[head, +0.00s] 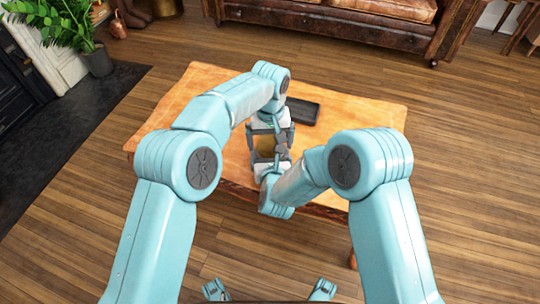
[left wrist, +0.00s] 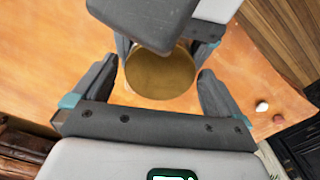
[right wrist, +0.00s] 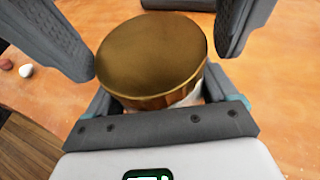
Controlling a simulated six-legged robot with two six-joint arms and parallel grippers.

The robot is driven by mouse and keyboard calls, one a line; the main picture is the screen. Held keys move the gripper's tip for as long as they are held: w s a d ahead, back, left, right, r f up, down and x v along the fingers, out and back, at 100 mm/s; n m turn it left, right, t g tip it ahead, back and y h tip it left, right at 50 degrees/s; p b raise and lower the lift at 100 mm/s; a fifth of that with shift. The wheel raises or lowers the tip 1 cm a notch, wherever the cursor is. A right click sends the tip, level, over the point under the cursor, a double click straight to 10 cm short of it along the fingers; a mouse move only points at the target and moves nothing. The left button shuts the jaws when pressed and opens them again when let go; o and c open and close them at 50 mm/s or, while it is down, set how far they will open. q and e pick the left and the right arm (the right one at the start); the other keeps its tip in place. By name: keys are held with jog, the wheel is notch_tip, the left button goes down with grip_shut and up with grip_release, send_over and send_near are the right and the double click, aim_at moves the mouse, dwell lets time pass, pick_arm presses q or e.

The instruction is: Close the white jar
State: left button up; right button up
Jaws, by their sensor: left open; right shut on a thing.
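The white jar (right wrist: 188,97) shows as a narrow white strip under a round brass lid (right wrist: 150,55) in the right wrist view. The lid lies over the jar's top; I cannot tell if it is fully seated. The lid shows from above in the left wrist view (left wrist: 160,75) and between my grippers in the head view (head: 265,146). My right gripper (right wrist: 160,95) is shut on the jar below the lid. My left gripper (left wrist: 160,88) is open, its fingers on either side of the lid with gaps. Most of the jar's body is hidden.
The wooden table (head: 355,115) carries a flat black object (head: 302,110) behind my grippers. A small red thing (left wrist: 278,118) and a white thing (left wrist: 262,106) lie apart from the jar. The table's right side is clear. A leather sofa (head: 330,25) stands behind.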

pick_arm(q)
jog(key=c, duration=1)
jog(key=m, duration=0.5)
jog(key=o, duration=1)
notch_tip(320, 180, up, 12)
